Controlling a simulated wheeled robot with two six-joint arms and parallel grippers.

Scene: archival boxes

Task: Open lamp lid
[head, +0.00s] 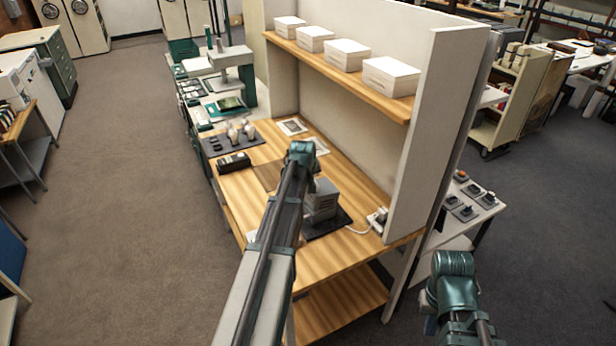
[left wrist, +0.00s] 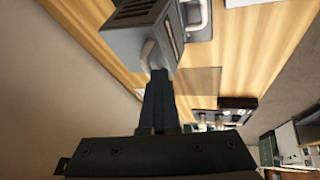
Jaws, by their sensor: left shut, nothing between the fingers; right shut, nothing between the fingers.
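The lamp (head: 321,199) is a grey box with vent slots, standing on a dark mat (head: 335,224) on the wooden bench. In the left wrist view the grey lamp box (left wrist: 140,38) fills the top, with a pale curved handle (left wrist: 148,53) on its near face. My left gripper (left wrist: 158,76) is shut and empty, its fingertips close to this handle; I cannot tell if they touch. In the head view my left arm hides its fingers and part of the lamp. My right gripper (head: 431,324) is low at the right, away from the bench, its fingers hard to make out.
The wooden bench (head: 240,190) has a shelf (head: 340,78) with several white boxes above it. A black device (head: 234,162) and a dark tray (head: 216,147) with pale bulb-like items lie at its left. A white cable and socket (head: 378,219) are right of the lamp. Floor is clear at left.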

